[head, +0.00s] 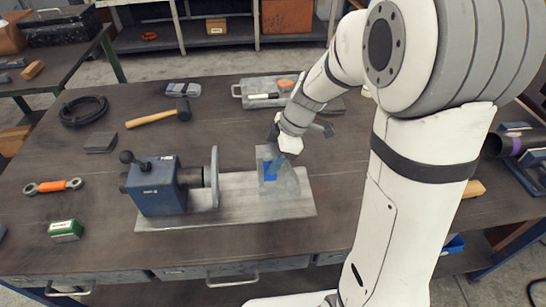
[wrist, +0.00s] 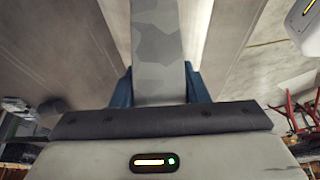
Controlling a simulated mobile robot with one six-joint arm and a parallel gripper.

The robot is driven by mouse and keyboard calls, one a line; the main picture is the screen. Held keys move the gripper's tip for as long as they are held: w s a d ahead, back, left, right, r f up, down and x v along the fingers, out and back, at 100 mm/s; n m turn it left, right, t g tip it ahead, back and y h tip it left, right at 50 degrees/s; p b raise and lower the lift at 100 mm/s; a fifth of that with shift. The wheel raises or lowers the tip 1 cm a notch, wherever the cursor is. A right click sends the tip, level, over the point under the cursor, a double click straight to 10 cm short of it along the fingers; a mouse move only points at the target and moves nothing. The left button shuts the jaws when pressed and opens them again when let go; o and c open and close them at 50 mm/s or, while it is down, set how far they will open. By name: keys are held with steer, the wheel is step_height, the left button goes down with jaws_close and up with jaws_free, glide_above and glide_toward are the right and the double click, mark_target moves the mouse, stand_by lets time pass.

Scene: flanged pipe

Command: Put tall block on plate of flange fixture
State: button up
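The flange fixture has a blue housing (head: 158,187) with a black knob, an upright grey disc (head: 214,178) and a pale flat plate (head: 240,208) under them. The tall block (head: 289,185) is grey and upright over the plate's right part, right of the disc and apart from it. I cannot tell whether its foot touches the plate. My gripper (head: 270,169) points down with its blue fingers at the block's upper part. In the wrist view the mottled grey block (wrist: 160,50) fills the space between both fingers (wrist: 160,88). My gripper hides part of the block.
A hammer (head: 158,117), a black cable coil (head: 84,110) and a dark flat piece (head: 101,142) lie behind left. A grey tray (head: 252,89) is behind. My arm covers the right.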

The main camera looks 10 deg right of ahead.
steer(key=o, duration=0.4)
steer(key=shift+o, duration=0.2)
step_height(320, 180, up, 11)
glide_above(291, 169)
steer(key=s+d+f+m+t+h, duration=0.1)
steer(key=s+d+m+h, duration=0.1)
steer(key=s+m, duration=0.6)
steer(key=s+d+f+m+t+h, duration=0.1)
steer(key=s+d+m+t+h, duration=0.1)
steer(key=s+m, duration=0.6)
steer(key=shift+d+f+m+b, duration=0.3)
steer(key=shift+f+m+b, duration=0.05)
steer(key=shift+m, duration=0.65)
steer(key=shift+c, duration=0.2)
